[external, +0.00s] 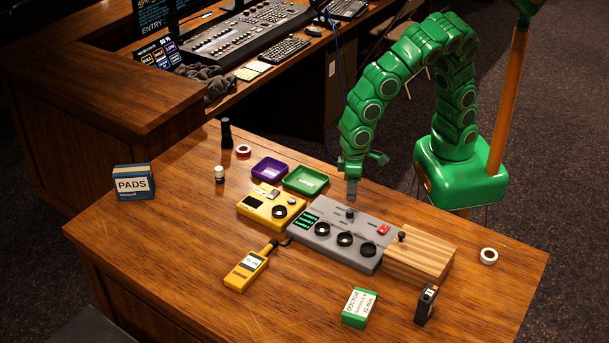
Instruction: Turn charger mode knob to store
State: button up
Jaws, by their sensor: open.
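A yellow box (264,200) on the wooden desk has a dark screen, a lit button area and one black knob (279,211). To its right is a grey box (325,240) with a green-text screen, a red switch and a row of black knobs (344,239). A small dark knob (350,212) stands near its back edge. Labels are too small to read, so I cannot tell which knob is the charger mode knob or where any points. My gripper (352,188) is open, pointing down just behind the grey box's back edge, apart from the knobs and empty.
A wooden block (420,252) with a lever adjoins the grey box. Purple (268,169) and green (306,180) trays lie behind the yellow box. A yellow handheld meter (246,270), green carton (359,307) and black device (427,304) are in front.

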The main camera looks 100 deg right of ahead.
aim_at(350, 210)
jog(key=shift+f, duration=0.1)
jog(key=shift+f, duration=0.2)
jog(key=shift+a+f, duration=0.2)
jog(key=shift+f, duration=3.45)
jog(key=shift+c, duration=0.5)
grip_shut()
